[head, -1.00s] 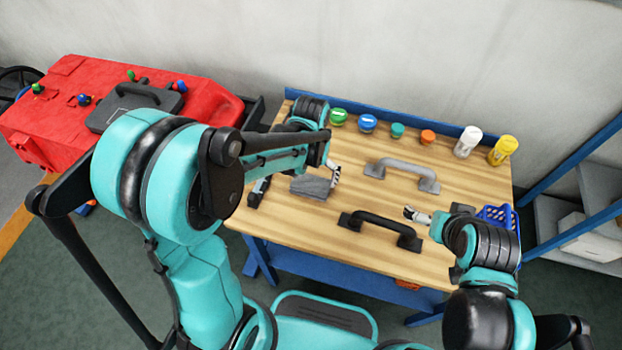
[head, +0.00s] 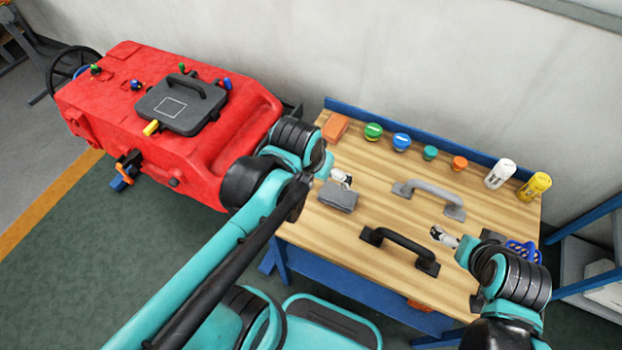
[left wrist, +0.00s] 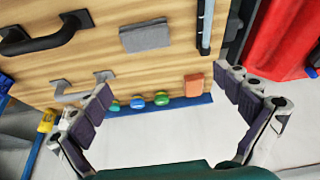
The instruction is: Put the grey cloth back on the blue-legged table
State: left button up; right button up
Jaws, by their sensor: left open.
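The grey cloth (head: 338,197) lies folded on the wooden top of the blue-legged table (head: 350,228), near its left end. It also shows in the left wrist view (left wrist: 145,36), flat on the wood and clear of both fingers. My left gripper (head: 341,178) is by the cloth in the head view. In the left wrist view my left gripper (left wrist: 170,118) has its fingers spread wide with nothing between them. My right gripper (head: 443,236) is over the right part of the table, near the black handle; its finger opening is too small to judge.
A black handle (head: 400,243) and a grey handle (head: 430,196) lie on the table. An orange block (head: 335,127), several coloured caps and two bottles line the back edge. A blue basket (head: 524,252) is at right. The red scrubber tank (head: 110,110) stands left.

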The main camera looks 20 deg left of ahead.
pick_arm(q)
jog(key=s+t, duration=0.1)
jog(key=s+a+t, duration=0.1)
jog(key=s, duration=0.1)
jog(key=shift+a+r, duration=0.15)
notch_tip(320, 180, down, 2)
jog(key=shift+f+b, duration=0.15)
jog(key=shift+b, duration=1)
